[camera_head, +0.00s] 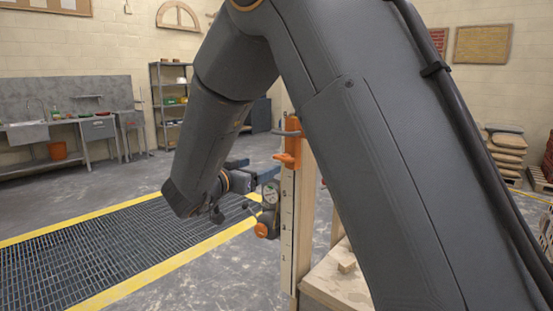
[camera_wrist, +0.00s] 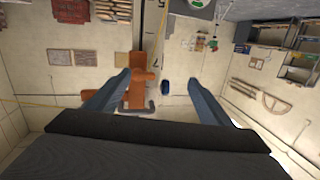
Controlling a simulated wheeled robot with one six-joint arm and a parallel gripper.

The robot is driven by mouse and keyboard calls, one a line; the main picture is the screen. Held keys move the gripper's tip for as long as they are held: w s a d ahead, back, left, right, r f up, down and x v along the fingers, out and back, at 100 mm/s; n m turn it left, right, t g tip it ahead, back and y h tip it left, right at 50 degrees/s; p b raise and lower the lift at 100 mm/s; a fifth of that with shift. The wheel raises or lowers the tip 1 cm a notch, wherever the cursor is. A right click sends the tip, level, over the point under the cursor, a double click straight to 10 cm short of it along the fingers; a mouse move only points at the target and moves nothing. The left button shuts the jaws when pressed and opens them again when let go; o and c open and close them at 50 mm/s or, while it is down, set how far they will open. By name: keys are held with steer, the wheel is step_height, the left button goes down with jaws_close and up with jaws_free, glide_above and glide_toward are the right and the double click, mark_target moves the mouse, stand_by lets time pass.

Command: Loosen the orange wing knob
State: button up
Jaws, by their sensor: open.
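The orange wing knob (camera_head: 285,158) sits on an orange clamp (camera_head: 292,126) near the top of an upright white scale board (camera_head: 287,215). In the wrist view the orange wing knob (camera_wrist: 143,75) shows close to the left finger, left of the middle of the gap. Part of the orange piece passes behind that finger. My gripper (camera_head: 254,169) is open with nothing held, just left of the board and slightly below the knob. Its two blue-grey fingers show apart in the wrist view (camera_wrist: 158,76). I cannot tell whether a finger touches the knob.
A round gauge (camera_head: 270,193) and an orange round knob (camera_head: 261,230) are on the board below my gripper. A wooden bench (camera_head: 335,278) stands at the board's foot. A floor grate (camera_head: 110,255) with yellow edges lies left. My arm hides much of the right side.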

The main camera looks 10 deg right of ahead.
mark_target(281, 159)
steer(key=d+h, duration=0.1)
steer(key=d, duration=0.1)
steer(key=d+r+m+g+h+p, duration=0.1)
steer(key=d, duration=0.1)
steer(key=w+d+g, duration=0.1)
steer(key=d, duration=0.1)
steer(key=shift+d+r+m+h+p, duration=0.1)
steer(key=shift+r+m+h+p, duration=0.05)
steer(key=shift+m+h+p, duration=0.25)
steer(key=c, duration=0.9)
steer(key=shift+c, duration=0.7)
